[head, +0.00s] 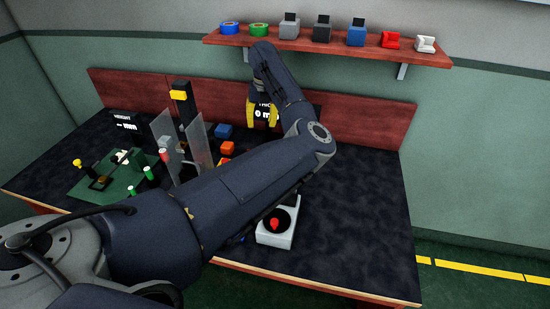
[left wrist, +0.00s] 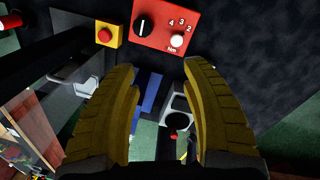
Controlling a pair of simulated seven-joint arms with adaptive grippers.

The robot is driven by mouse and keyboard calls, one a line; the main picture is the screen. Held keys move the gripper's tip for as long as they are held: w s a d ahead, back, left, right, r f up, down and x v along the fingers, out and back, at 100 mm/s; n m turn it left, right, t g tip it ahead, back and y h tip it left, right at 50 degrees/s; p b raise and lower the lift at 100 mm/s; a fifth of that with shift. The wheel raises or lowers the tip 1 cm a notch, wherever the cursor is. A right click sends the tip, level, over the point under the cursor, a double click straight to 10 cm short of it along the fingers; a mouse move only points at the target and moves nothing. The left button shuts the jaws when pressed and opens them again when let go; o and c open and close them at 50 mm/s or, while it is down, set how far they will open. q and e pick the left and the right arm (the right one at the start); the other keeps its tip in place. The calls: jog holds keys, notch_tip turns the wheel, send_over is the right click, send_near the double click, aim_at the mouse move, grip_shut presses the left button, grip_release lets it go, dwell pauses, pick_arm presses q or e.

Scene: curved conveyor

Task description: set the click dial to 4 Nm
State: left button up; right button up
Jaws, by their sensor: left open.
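A red control box (left wrist: 160,22) lies at the top of the left wrist view. On it is a pale round knob (left wrist: 177,40) with the numbers 4, 3 and 2 around it and "Nm" below. Its pointer setting is too small to read. A black knob (left wrist: 143,25) with a white line is beside it. My left gripper (head: 262,113) is open and empty above the bench, near the back. In the left wrist view its fingertips (left wrist: 160,66) are apart, just below the box in the picture and not touching the knobs. My arm hides the box in the head view. My right gripper is not seen.
A yellow box with a red button (left wrist: 107,35) sits beside the red box. A dark display (head: 266,112) stands behind my gripper. Clear panels (head: 196,142) and a green fixture board (head: 108,180) are on the left. A white box with a red knob (head: 274,232) is at the front. The right bench is clear.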

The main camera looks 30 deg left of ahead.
pick_arm(q)
jog(key=shift+h, duration=0.5)
jog(key=f, duration=0.5)
jog(key=d+f, duration=0.1)
jog(key=f, duration=0.5)
jog(key=d+f, duration=0.1)
jog(key=f, duration=0.5)
jog(key=shift+w+f, duration=0.1)
jog(key=shift+w, duration=0.25)
jog(key=shift+o, duration=0.2)
jog(key=shift+d, duration=0.1)
grip_shut()
